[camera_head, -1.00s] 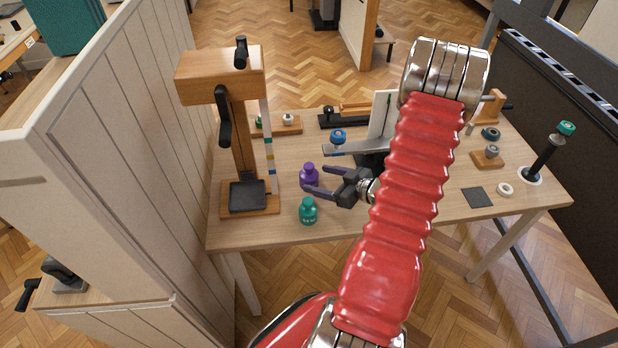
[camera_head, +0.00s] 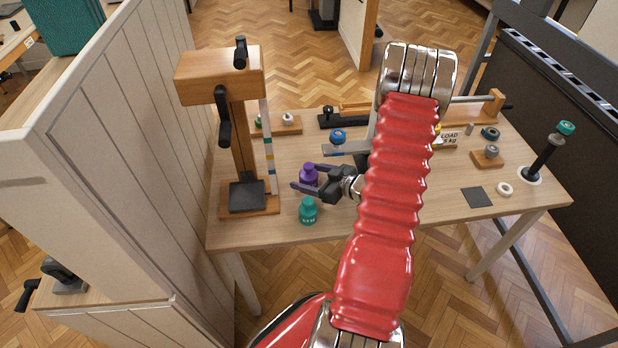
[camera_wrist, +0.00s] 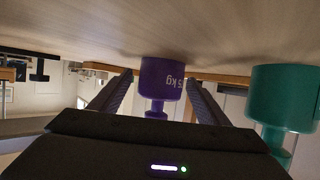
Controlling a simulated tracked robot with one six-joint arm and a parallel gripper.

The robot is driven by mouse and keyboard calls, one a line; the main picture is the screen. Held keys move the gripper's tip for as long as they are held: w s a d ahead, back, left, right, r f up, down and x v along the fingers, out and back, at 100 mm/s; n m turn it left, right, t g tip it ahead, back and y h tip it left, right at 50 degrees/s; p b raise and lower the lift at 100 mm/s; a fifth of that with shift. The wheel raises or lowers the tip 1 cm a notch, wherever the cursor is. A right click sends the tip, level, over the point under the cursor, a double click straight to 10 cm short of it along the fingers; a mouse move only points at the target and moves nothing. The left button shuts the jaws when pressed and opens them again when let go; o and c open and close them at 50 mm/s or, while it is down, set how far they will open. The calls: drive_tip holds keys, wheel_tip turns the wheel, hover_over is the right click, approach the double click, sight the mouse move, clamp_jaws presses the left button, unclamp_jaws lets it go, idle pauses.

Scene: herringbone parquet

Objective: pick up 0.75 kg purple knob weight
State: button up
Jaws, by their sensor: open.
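The purple knob weight (camera_head: 309,176) stands on the wooden table, with a narrow knob on top. In the wrist view, which is upside down, the purple weight (camera_wrist: 162,82) shows part of a "kg" label and sits between the two fingers. My gripper (camera_head: 304,177) is open, with one finger on each side of the weight. I cannot tell whether either finger touches it. The near finger hides part of the weight's lower body in the head view.
A green knob weight (camera_head: 308,211) stands close by on the near side, and also shows in the wrist view (camera_wrist: 284,98). A wooden press-like stand (camera_head: 243,130) is to the left. A blue-knobbed part (camera_head: 338,137) stands behind. The table's front edge is near.

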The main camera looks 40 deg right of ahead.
sight(309, 165)
drive_tip(key=shift+c, duration=0.4)
clamp_jaws()
idle(0.4)
drive_tip(key=shift+r, duration=0.1)
drive_tip(key=shift+r, duration=5)
